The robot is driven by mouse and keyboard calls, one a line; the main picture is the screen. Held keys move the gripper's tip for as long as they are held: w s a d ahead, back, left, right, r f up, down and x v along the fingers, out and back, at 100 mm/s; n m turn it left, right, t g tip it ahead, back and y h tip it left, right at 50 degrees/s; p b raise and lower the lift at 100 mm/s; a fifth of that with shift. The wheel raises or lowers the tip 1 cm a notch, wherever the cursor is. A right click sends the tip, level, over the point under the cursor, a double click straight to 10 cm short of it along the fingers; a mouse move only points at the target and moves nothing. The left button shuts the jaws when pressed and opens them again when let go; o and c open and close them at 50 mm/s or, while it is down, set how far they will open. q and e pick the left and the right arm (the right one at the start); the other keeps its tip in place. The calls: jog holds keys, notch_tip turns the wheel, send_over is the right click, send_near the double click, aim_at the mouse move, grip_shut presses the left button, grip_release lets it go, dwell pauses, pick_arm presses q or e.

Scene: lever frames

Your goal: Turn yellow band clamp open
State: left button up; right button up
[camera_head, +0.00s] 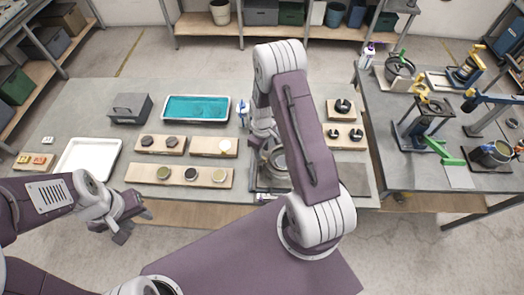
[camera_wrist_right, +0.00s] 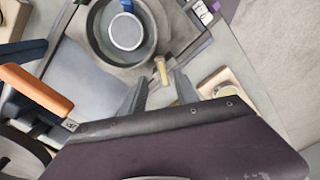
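In the right wrist view a short yellow lever (camera_wrist_right: 162,71) sticks out from the rim of a round dark grey pot (camera_wrist_right: 95,35), which has a pale disc inside. I take it for the band clamp's handle. My right gripper (camera_wrist_right: 161,78) is open, its two fingertips on either side of the yellow lever's near end; I see no clear contact. In the head view my right arm hides most of this fixture, and the right gripper is hardly visible. My left gripper (camera_head: 134,226) is in front of the table's left part, empty, with its fingers apart.
An orange lever (camera_wrist_right: 38,90) lies left of my right gripper, and a wooden block with a round knob (camera_wrist_right: 222,106) lies to its right. The grey table (camera_head: 65,122) carries a white tray (camera_head: 88,158) and a teal tray (camera_head: 197,108). Several lever fixtures crowd the right-hand table (camera_head: 375,115).

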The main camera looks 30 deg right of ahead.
jog(key=shift+a+f, duration=0.1)
jog(key=shift+f, duration=0.5)
jog(key=shift+s+a+f, duration=0.2)
jog(key=shift+a+f, duration=0.1)
jog(key=shift+f, duration=0.2)
jog(key=shift+d+f, duration=0.1)
jog(key=shift+d, duration=0.05)
jog(key=shift+c, duration=0.6)
jog(key=shift+w, duration=0.1)
grip_shut()
pick_arm(q)
jog(key=shift+s+a+r, duration=0.2)
jog(key=shift+a+r, duration=0.05)
jog(key=shift+r, duration=0.2)
